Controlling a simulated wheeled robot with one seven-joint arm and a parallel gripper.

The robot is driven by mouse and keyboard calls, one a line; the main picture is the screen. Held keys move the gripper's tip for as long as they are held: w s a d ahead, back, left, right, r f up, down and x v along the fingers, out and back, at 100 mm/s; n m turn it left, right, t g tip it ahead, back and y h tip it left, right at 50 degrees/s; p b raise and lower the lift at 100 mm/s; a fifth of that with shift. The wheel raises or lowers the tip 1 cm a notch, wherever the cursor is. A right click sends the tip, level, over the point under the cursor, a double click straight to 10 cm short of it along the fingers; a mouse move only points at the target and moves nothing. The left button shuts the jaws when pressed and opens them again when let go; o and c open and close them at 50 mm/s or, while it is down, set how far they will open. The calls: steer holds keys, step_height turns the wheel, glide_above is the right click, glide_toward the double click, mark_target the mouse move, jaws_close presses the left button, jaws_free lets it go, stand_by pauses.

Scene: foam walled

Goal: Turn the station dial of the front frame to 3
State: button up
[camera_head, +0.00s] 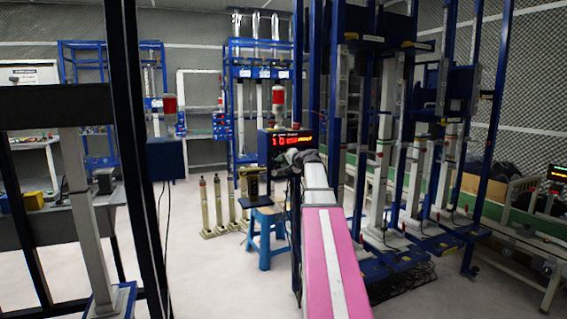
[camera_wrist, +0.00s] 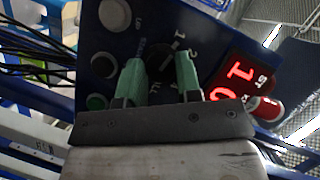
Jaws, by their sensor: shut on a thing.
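The station dial (camera_wrist: 160,66) is a small dark knob on the dark blue panel (camera_wrist: 110,40) of the control box, with white marks around it. The numerals are tilted, and I cannot tell for sure which one its pointer faces. My gripper (camera_wrist: 160,60) has its two green fingers on either side of the dial and is shut on it. In the camera_head view, my gripper (camera_head: 296,158) is at the control box (camera_head: 265,141), and the dial is hidden there. The red display (camera_wrist: 238,78) beside the dial shows a large 1; it also shows in the camera_head view (camera_head: 292,140).
Several round buttons (camera_wrist: 115,14) sit on the panel near my fingers. Dark cables (camera_wrist: 40,45) hang at the left. A blue stool (camera_head: 265,235) stands below the box. Blue posts (camera_head: 338,110) rise close to my arm at its right. The floor at left centre is clear.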

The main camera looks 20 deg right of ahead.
steer(key=shift+f+m+t+y, duration=0.15)
steer(key=shift+m+t, duration=0.7)
steer(key=shift+m, duration=1.6)
steer(key=shift+f+m+t+y, duration=0.2)
steer(key=shift+m+t, duration=0.7)
steer(key=shift+m, duration=1.5)
steer(key=shift+m+t+y, duration=0.25)
steer(key=shift+m+t, duration=0.6)
steer(key=shift+m, duration=1.9)
steer(key=o, duration=0.9)
steer(key=v, duration=1)
steer(key=shift+s+d+f, duration=0.1)
steer(key=shift+s+f, duration=0.05)
steer(key=shift+s, duration=0.25)
